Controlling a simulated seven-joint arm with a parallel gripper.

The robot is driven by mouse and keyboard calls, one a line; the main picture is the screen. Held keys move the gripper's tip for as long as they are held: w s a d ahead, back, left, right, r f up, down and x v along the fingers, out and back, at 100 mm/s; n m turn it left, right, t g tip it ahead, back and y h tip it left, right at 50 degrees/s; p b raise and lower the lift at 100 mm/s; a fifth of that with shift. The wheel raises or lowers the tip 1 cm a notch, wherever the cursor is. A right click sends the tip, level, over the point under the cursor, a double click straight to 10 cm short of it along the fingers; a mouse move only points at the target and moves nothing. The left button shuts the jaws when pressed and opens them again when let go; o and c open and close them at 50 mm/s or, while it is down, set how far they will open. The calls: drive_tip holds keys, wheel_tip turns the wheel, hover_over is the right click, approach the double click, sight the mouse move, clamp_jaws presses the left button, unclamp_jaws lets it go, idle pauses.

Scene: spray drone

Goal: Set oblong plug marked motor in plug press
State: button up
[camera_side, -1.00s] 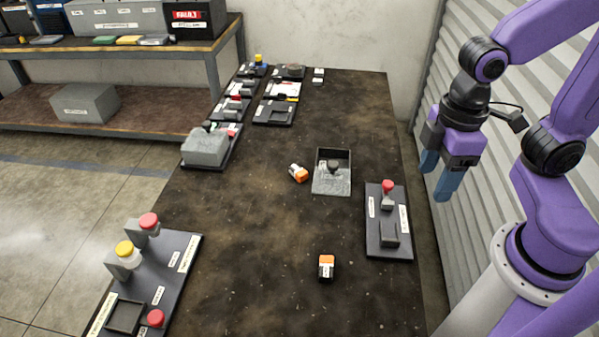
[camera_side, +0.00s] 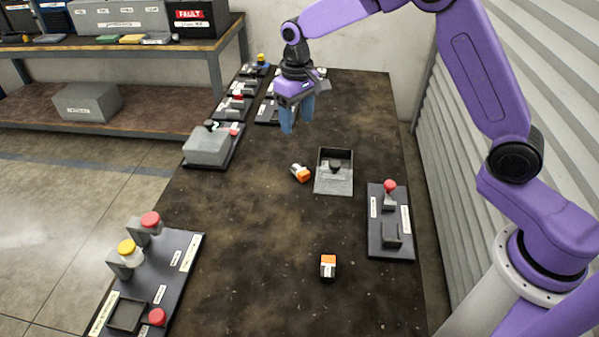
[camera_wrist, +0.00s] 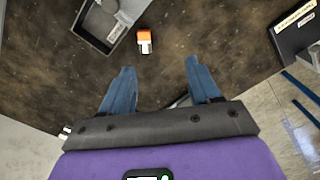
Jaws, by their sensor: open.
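Two small orange-and-white blocks that look like plugs lie on the dark table in the side view. One plug (camera_side: 300,173) lies tilted beside a grey tray, and the other plug (camera_side: 328,267) stands nearer the front. Their markings are too small to read, so I cannot tell which is marked motor. The wrist view shows the plug beside the tray (camera_wrist: 144,40). My gripper (camera_side: 297,120) is open and empty above the table, behind that plug. Its blue fingers (camera_wrist: 160,84) stand apart in the wrist view. A black station (camera_side: 390,240) with a red-knobbed lever may be the plug press; its labels are unreadable.
The grey tray (camera_side: 333,188) with a black knob sits right of the nearer-to-gripper plug. A station with red and yellow buttons (camera_side: 170,260) is front left. A grey box station (camera_side: 206,148) and several black stations line the back left.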

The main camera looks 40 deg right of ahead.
drive_tip(key=w+d+f+m, duration=0.2)
drive_tip(key=w+d+f, duration=0.1)
drive_tip(key=w, duration=0.2)
hover_over(298, 168)
wheel_tip(298, 168, down, 12)
drive_tip(key=shift+w+a+f, duration=0.1)
drive_tip(key=shift+w+a, duration=0.05)
drive_tip(key=shift+d+f, duration=0.2)
drive_tip(key=shift+f, duration=2.45)
clamp_jaws()
